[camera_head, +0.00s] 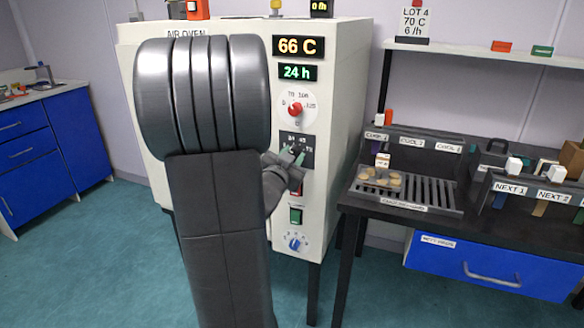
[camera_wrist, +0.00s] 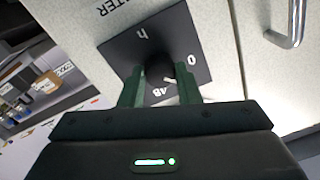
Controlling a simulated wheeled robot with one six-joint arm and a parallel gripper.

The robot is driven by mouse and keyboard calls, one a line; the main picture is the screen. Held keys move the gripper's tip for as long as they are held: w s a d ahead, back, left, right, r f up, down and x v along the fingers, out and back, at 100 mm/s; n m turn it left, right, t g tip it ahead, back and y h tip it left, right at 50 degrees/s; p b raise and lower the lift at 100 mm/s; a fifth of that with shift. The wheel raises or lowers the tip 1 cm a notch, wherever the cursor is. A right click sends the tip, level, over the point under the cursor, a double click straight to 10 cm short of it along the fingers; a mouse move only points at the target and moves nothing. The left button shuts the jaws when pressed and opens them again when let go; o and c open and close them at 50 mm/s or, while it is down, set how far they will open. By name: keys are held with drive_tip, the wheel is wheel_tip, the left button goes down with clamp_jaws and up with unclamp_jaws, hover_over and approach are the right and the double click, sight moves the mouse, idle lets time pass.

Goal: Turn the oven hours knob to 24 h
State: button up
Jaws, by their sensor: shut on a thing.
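The white oven (camera_head: 340,130) stands in the middle of the head view. Its orange display (camera_head: 298,46) reads 66 C and its green display (camera_head: 297,72) reads 24 h. The dark hours knob (camera_wrist: 158,74) sits on a square black dial plate (camera_wrist: 185,35) in the wrist view, with a white pointer mark beside the right finger. My gripper (camera_wrist: 160,85) is shut on this knob, one green finger on each side. In the head view my gripper (camera_head: 292,156) is at the dial plate below the red knob (camera_head: 295,108). My arm hides much of the oven front.
Below the gripper are a green switch (camera_head: 296,215) and a blue knob (camera_head: 295,243). A black bench (camera_head: 390,208) with a slatted rack (camera_head: 438,192) stands close on the right. Blue cabinets (camera_head: 75,140) are at the left. A metal handle (camera_wrist: 290,22) shows in the wrist view.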

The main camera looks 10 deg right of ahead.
drive_tip(key=shift+m+b, duration=1.25)
drive_tip(key=shift+m, duration=0.45)
drive_tip(key=o, duration=1)
drive_tip(key=shift+c, duration=0.2)
drive_tip(key=p+v, duration=0.1)
drive_tip(key=v, duration=1.2)
drive_tip(key=shift+s+a+f+p, duration=0.15)
drive_tip(key=shift+s+a+p, duration=0.1)
drive_tip(key=shift+s+p, duration=0.1)
drive_tip(key=shift+w, duration=0.1)
